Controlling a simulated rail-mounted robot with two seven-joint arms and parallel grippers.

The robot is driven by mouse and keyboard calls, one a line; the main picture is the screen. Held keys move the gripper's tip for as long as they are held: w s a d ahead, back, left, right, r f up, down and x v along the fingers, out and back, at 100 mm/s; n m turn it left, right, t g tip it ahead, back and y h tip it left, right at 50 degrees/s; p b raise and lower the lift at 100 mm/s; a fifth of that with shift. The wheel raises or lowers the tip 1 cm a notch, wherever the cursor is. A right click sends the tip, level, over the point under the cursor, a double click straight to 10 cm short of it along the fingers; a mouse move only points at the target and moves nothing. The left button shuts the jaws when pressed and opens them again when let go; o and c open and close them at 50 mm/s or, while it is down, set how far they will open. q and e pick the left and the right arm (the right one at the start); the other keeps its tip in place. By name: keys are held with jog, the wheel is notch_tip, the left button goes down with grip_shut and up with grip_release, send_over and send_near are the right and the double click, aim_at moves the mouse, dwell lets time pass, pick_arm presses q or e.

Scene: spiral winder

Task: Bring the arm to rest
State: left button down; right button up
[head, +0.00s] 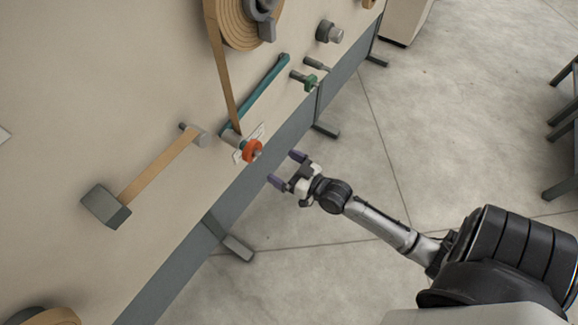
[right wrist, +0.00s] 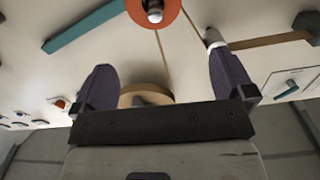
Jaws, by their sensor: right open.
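My right arm (head: 385,226) reaches in from the lower right of the head view. Its gripper (head: 283,169) is open and empty, its two purple-grey fingertips pointing at the panel (head: 110,60). It is apart from the panel, close to an orange knob (head: 252,150) on a short shaft. In the right wrist view the open fingers (right wrist: 160,85) frame empty space, with the orange knob (right wrist: 154,8) above and between them. My left gripper is not in view.
The panel bears a tan spiral roll (head: 238,25) with a strip, a teal bar (head: 256,94), a green knob (head: 308,81) and a grey block (head: 106,207) on a tan strip. Grey feet (head: 238,248) stick out below. Dark stools (head: 563,130) stand at right. The floor (head: 440,120) between is clear.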

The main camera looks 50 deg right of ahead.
jog(key=shift+s, duration=0.65)
jog(key=s+a+f+n+g+h, duration=0.1)
jog(key=s+a+f+n+g, duration=0.1)
jog(key=s+f+g, duration=0.55)
jog(key=s+a+r+g+p, duration=0.7)
jog(key=s+a+r+p, duration=0.25)
jog(key=s+r, duration=0.3)
notch_tip(320, 180, up, 38)
jog(key=p, duration=3.8)
jog(key=shift+f+p, duration=0.15)
jog(key=shift+p, duration=0.25)
